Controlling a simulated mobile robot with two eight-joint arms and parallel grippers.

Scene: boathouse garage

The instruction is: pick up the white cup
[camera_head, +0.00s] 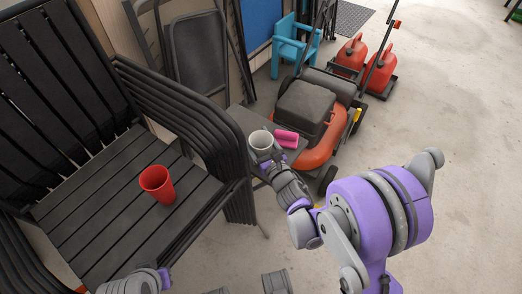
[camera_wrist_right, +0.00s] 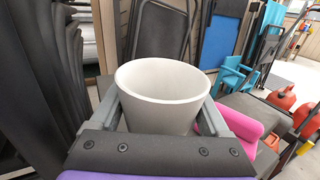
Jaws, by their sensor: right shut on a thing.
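The white cup (camera_head: 261,141) is upright above a small dark side table (camera_head: 240,118) beside the stacked chairs. My right gripper (camera_head: 266,154) is shut on the cup. In the right wrist view the white cup (camera_wrist_right: 163,92) stands between the two grey fingers of my right gripper (camera_wrist_right: 163,110), its open rim facing up. I cannot tell whether the cup's base touches the table. Part of my left arm shows at the bottom left of the head view, but its fingers are not visible.
A pink object (camera_head: 286,138) lies on the table close to the cup. A red cup (camera_head: 157,184) stands on the black slatted chair (camera_head: 120,205). An orange mower (camera_head: 318,151) is just right of the table.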

